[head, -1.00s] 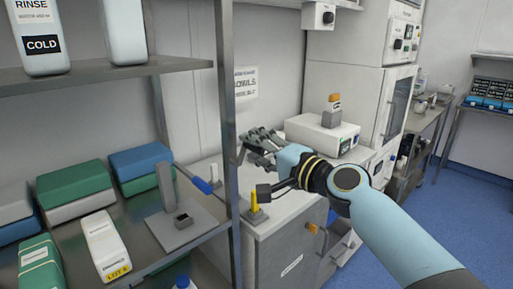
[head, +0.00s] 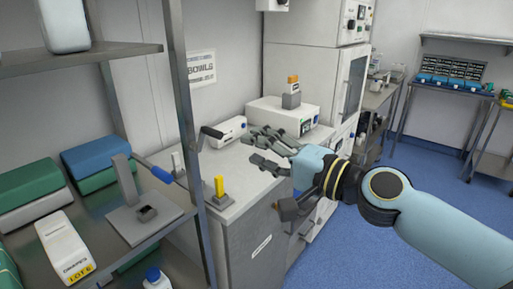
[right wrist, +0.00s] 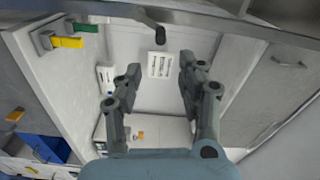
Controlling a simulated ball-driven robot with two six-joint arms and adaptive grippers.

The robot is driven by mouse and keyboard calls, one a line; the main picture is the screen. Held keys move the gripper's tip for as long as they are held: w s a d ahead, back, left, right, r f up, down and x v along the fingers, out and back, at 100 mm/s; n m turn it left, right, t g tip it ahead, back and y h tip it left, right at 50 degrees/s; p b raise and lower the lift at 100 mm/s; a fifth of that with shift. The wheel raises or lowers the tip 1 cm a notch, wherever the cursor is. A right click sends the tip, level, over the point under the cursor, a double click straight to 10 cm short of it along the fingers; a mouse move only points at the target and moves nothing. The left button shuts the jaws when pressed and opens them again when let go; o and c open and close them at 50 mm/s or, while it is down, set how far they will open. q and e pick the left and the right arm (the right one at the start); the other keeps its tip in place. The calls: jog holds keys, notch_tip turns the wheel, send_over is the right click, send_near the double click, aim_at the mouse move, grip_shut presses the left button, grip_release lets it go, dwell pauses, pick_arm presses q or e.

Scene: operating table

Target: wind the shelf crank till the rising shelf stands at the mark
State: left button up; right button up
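My right gripper (head: 257,150) is open and empty above the white counter, its fingers pointing left. Its two spread fingers show in the right wrist view (right wrist: 154,80). A dark-gripped lever (head: 211,132), which could be the shelf crank, stands just right of the rack post, apart from the fingers. A dark grip (right wrist: 155,30) also shows above the finger gap in the right wrist view. A rod with a blue grip (head: 162,174) extends from a grey upright (head: 125,180) on a plate on the rack shelf. I cannot tell which part is the rising shelf or its mark. My left gripper is out of view.
The metal rack post (head: 186,130) stands left of the counter. A yellow tab on a grey block (head: 219,187) is on the counter's front. A white instrument (head: 283,114) sits behind my gripper. Boxes (head: 95,160) fill the rack's left. Blue floor (head: 420,180) is clear at right.

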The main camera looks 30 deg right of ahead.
aim_at(204, 130)
jog(key=w+a+n+b, duration=0.1)
jog(key=w+n+b, duration=0.2)
jog(key=w+n, duration=0.1)
jog(key=w+a+n+b, duration=0.2)
jog(key=w+n, duration=0.2)
jog(key=n, duration=0.2)
jog(key=w+a+n+b, duration=0.2)
jog(key=w+n+b, duration=0.1)
jog(key=w+n, duration=0.1)
jog(key=shift+n+b, duration=0.3)
jog(key=shift+n, duration=0.1)
grip_shut()
